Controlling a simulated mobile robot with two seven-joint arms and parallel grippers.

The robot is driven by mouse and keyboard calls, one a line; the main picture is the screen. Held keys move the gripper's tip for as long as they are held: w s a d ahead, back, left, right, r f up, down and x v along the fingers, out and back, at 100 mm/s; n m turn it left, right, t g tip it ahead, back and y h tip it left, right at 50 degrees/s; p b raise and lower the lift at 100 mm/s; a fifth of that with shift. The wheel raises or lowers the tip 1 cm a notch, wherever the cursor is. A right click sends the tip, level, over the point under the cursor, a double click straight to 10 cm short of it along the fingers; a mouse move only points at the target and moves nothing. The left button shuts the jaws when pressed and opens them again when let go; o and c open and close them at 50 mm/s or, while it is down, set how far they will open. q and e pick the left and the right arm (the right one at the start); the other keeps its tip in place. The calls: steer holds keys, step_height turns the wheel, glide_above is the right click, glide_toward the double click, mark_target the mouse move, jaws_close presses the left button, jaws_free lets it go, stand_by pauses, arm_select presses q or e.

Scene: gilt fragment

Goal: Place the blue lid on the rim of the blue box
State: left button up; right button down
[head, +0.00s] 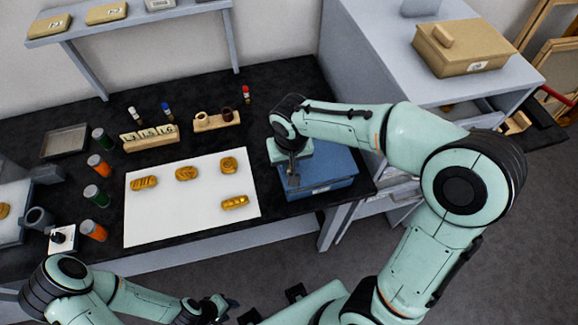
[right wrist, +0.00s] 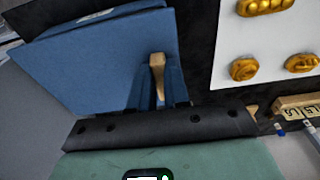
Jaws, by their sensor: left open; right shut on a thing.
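The blue lid (head: 332,164) is a flat square with a tan upright handle (right wrist: 157,70). My right gripper (head: 292,178) points down over the lid and is shut on the handle. The lid lies over the blue box (head: 322,190), whose labelled front side shows below it. In the right wrist view the lid (right wrist: 85,65) covers the box opening, and a labelled side of the box (right wrist: 110,13) shows past its edge. I cannot tell whether the lid touches the rim all round. My left gripper (head: 230,304) is open and empty, low in front of the table.
A white sheet (head: 150,225) with several gilt pieces lies left of the box. Colored jars (head: 97,165), a lettered block (head: 150,138) and a small vial holder (head: 217,121) stand around it. A grey cabinet (head: 385,50) with a tan box (head: 460,48) rises behind on the right.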

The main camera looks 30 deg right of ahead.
arm_select(q)
steer(key=shift+s+f, duration=0.15)
steer(key=shift+f, duration=0.05)
arm_select(e)
steer(key=shift+f, duration=1.2)
arm_select(q)
steer(key=shift+f, duration=0.1)
arm_select(e)
steer(key=c, duration=1.1)
jaws_free()
steer(key=shift+r, duration=0.35)
arm_select(q)
steer(key=shift+w+r+p, duration=0.55)
steer(key=shift+w+r, duration=0.05)
steer(key=shift+r, duration=0.35)
arm_select(e)
step_height(320, 180, up, 11)
steer(key=s, duration=0.1)
steer(key=shift+s+a+r, duration=0.15)
steer(key=shift+s+a, duration=0.05)
steer(key=shift+s, duration=0.05)
